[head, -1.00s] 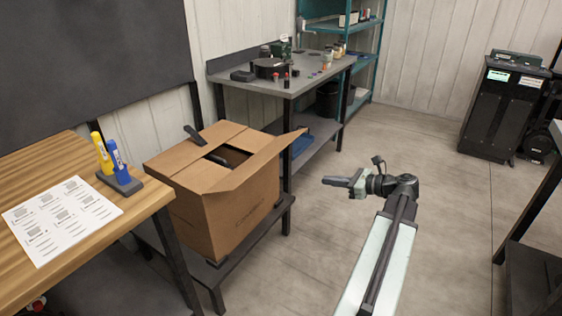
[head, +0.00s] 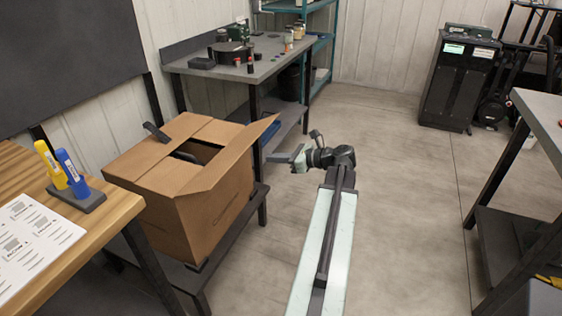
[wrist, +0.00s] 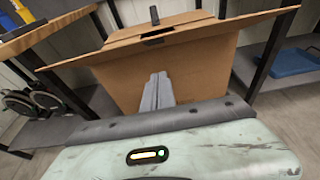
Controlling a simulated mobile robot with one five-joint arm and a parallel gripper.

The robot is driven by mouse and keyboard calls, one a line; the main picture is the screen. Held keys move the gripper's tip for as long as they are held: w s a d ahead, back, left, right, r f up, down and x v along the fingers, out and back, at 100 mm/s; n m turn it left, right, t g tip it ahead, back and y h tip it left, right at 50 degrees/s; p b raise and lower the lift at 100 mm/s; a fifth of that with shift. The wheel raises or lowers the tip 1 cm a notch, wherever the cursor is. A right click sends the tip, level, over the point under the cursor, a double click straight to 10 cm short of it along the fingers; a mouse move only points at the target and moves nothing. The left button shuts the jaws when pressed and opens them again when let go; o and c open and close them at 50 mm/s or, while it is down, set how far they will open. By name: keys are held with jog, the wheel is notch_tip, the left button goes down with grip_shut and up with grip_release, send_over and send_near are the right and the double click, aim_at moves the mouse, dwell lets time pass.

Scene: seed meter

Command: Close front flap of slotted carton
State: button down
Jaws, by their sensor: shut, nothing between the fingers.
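The slotted carton (head: 205,215) is a brown cardboard box on a low dark stand, left of centre in the head view. Its front flap (head: 232,156) stands raised and tilted outward on the side facing my arm, leaving a dark opening in the top. The other top panels lie about flat, with a dark piece standing up at the back. My gripper (head: 284,159) is shut and empty, to the right of the carton, apart from the flap in the head view. In the wrist view the gripper (wrist: 156,92) points at the carton (wrist: 190,72), with the flap (wrist: 215,27) spread wide across it.
A wooden table (head: 100,228) with blue and yellow markers stands at the left. A grey workbench (head: 262,62) with jars stands behind the carton. Another bench (head: 545,112) is at the right. The floor between them is clear.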

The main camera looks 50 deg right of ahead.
jog(key=w+a+r+p, duration=0.1)
jog(key=w+r+p, duration=0.1)
jog(key=w, duration=0.3)
jog(key=shift+w+r+p, duration=0.2)
jog(key=shift+w+p, duration=0.05)
jog(key=shift+p, duration=0.2)
jog(key=shift+a, duration=0.1)
